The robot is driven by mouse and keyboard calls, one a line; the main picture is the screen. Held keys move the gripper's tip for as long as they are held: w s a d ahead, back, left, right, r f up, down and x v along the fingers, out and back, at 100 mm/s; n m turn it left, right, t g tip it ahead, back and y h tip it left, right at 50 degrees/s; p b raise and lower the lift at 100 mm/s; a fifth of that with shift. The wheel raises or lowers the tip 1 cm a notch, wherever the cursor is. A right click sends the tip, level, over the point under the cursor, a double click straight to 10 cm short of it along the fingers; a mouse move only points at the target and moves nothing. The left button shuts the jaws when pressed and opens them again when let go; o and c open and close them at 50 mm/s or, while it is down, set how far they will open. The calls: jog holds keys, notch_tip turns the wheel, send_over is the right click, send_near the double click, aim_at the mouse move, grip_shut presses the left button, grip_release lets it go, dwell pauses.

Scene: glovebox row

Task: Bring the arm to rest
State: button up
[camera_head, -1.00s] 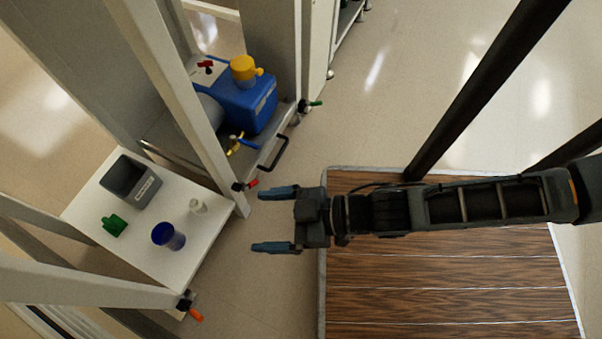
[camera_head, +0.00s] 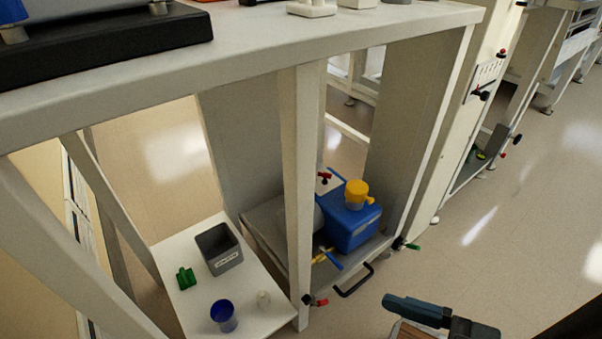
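My gripper (camera_head: 400,322) shows only in part at the bottom right edge of the head view. One dark blue-grey finger (camera_head: 416,309) and part of the gripper body are visible; the other finger is cut off by the frame. The visible finger points left, over the floor, in front of the bench. Nothing is seen touching it. Whether it is open or shut cannot be told from this frame.
A white bench (camera_head: 240,62) fills the upper left. Under it, a low white shelf (camera_head: 185,240) bears a grey bin (camera_head: 219,262), a green item (camera_head: 186,279), a blue cup (camera_head: 223,317) and a small white item (camera_head: 263,299). A blue container (camera_head: 350,228) stands right. Floor (camera_head: 500,260) is clear.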

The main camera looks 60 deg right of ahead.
notch_tip(320, 180, up, 27)
jog(key=p, duration=2.5)
jog(key=shift+p, duration=0.4)
